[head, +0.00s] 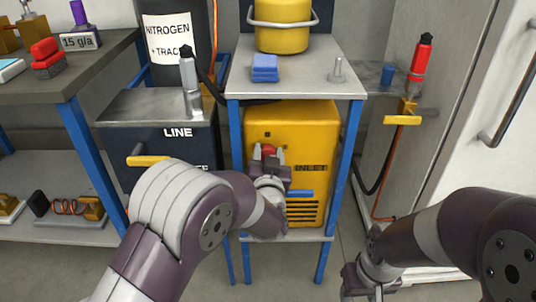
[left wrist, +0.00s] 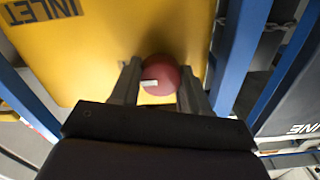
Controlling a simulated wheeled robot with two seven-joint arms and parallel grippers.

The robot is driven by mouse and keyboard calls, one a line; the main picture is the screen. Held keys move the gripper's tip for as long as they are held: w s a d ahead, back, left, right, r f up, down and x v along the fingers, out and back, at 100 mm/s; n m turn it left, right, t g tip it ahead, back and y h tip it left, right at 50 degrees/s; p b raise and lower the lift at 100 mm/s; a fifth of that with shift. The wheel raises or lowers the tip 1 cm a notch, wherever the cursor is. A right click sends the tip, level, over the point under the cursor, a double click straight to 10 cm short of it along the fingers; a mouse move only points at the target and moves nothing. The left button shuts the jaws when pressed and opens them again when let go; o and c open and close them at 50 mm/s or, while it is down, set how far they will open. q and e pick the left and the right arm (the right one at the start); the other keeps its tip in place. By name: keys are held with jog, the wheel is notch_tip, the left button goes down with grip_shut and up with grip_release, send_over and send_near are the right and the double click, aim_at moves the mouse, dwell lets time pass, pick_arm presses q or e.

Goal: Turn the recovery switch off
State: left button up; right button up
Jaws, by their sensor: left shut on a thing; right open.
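A red round knob, the recovery switch (head: 268,149), sits on the front of the yellow recovery machine (head: 318,130) marked INLET. In the left wrist view the red knob (left wrist: 160,75) has a small white mark on its left side. My left gripper (head: 267,154) is at the knob; in the left wrist view its fingers (left wrist: 156,86) stand on either side of it and are shut on it. My right gripper (head: 366,280) is open and empty at the lower right, low in front of the stand and away from the machine.
The machine stands on the lower shelf of a blue-legged stand (head: 300,75). A blue handle (head: 293,193) is below the knob. A dark LINE box (head: 150,130) with a yellow handle (head: 148,161) is at left. A yellow valve handle (head: 404,120) is at right.

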pick_arm(q)
jog(key=shift+r, duration=0.1)
jog(key=n+b, duration=0.1)
jog(key=n, duration=0.4)
jog(key=n+b, duration=0.1)
jog(key=n, duration=0.2)
jog(key=shift+a+n, duration=0.1)
jog(key=shift+n, duration=0.3)
jog(key=n+b, duration=0.2)
jog(key=n, duration=0.2)
jog(key=shift+a+b, duration=0.1)
jog(key=shift+b, duration=0.3)
jog(key=shift+n+b, duration=1.5)
jog(key=shift+n, duration=1)
jog(key=shift+a, duration=0.1)
jog(key=o, duration=1)
